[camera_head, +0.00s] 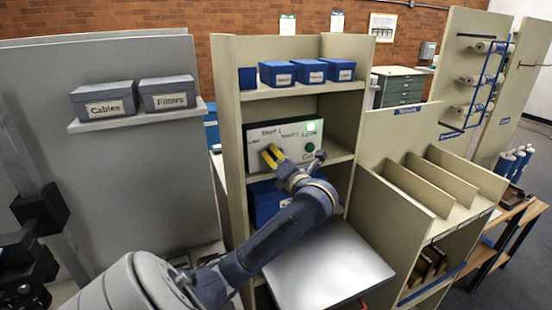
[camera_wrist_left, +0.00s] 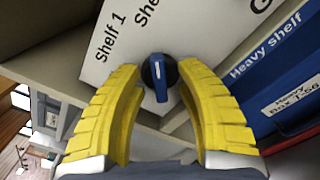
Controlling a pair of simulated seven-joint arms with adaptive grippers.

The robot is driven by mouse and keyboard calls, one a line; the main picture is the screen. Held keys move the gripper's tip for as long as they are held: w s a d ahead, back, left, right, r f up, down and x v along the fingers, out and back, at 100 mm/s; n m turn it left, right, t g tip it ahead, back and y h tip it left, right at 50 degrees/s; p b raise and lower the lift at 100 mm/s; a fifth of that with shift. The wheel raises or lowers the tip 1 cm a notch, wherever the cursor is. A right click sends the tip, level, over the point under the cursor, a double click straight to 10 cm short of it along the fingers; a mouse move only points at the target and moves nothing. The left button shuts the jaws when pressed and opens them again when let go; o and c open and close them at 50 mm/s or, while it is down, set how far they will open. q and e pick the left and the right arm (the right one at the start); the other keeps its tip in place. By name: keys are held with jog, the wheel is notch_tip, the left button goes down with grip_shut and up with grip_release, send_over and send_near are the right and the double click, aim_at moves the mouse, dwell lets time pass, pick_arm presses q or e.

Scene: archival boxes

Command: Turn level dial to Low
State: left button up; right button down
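A white control panel (camera_head: 290,136) stands on the middle shelf of the cabinet, its front marked with shelf labels. In the left wrist view a round black dial with a blue pointer (camera_wrist_left: 160,78) sits on the panel (camera_wrist_left: 115,75) near its lower edge, the pointer aimed down in that picture. "Shelf 1" is readable there; no "Low" mark can be read. My left gripper (camera_head: 272,156) is at the panel's lower left and hides the dial in the head view. Its yellow fingers (camera_wrist_left: 161,72) are open, one on each side of the dial, with gaps visible. My right gripper is not in view.
A green light and a green button (camera_head: 310,147) are on the panel's right. Blue boxes (camera_head: 277,73) line the shelf above. Empty dividers (camera_head: 455,178) stand at right; grey boxes (camera_head: 105,100) at left.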

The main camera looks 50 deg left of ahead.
pick_arm(q)
grip_shut()
dwell(0.5)
jog(key=n, duration=0.7)
jog(key=shift+n, duration=0.4)
jog(key=n, duration=1.2)
dwell(0.4)
